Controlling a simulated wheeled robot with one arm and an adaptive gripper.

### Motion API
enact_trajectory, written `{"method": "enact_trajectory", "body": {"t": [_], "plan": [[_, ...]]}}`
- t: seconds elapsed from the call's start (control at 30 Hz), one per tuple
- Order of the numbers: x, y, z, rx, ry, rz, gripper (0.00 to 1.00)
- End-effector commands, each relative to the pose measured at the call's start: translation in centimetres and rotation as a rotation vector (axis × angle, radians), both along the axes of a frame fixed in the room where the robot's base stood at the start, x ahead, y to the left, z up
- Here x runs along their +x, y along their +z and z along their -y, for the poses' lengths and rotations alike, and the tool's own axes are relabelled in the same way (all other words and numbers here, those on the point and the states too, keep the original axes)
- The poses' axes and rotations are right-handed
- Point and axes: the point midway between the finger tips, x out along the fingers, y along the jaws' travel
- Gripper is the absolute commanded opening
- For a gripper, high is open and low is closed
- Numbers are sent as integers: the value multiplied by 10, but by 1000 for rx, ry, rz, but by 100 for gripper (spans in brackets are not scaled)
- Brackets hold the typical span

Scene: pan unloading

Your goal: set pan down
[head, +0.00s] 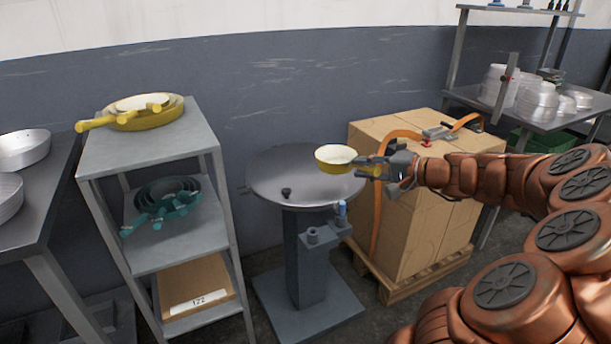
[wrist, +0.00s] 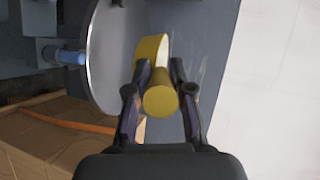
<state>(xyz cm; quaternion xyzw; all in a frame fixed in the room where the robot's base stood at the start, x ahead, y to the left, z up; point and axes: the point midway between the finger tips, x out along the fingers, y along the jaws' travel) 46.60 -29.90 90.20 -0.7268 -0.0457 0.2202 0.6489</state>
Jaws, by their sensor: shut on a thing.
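A small yellow pan (head: 336,158) with a cream inside is held by its handle in my gripper (head: 374,168). In the head view the pan is level and overlaps the right part of a round grey metal table (head: 285,195); I cannot tell if it touches the surface. In the wrist view the yellow handle end (wrist: 160,100) sits between the two fingers of my gripper (wrist: 160,88), and the round table (wrist: 103,60) appears beside the pan.
A grey shelf rack (head: 150,155) at the left holds yellow pans (head: 150,118) on top and teal pans (head: 162,200) below. Strapped cardboard boxes (head: 410,220) stand on a pallet right of the round table. A small dark knob (head: 286,192) is on the table; its surface is otherwise clear.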

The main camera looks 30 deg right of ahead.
Motion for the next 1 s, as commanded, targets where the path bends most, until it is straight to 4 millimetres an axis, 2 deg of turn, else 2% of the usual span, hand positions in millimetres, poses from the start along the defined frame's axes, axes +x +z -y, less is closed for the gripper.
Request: {"method": "enact_trajectory", "body": {"t": [0.03,0.23,0.53,0.67,1.0], "plan": [[0,-15,0,0,-1,0,0],[-1,-44,1,0,-3,0,0],[5,-58,2,0,-1,-1,0],[26,-61,3,1,0,-3,0],[99,-67,12,-2,-2,-2,0]]}}
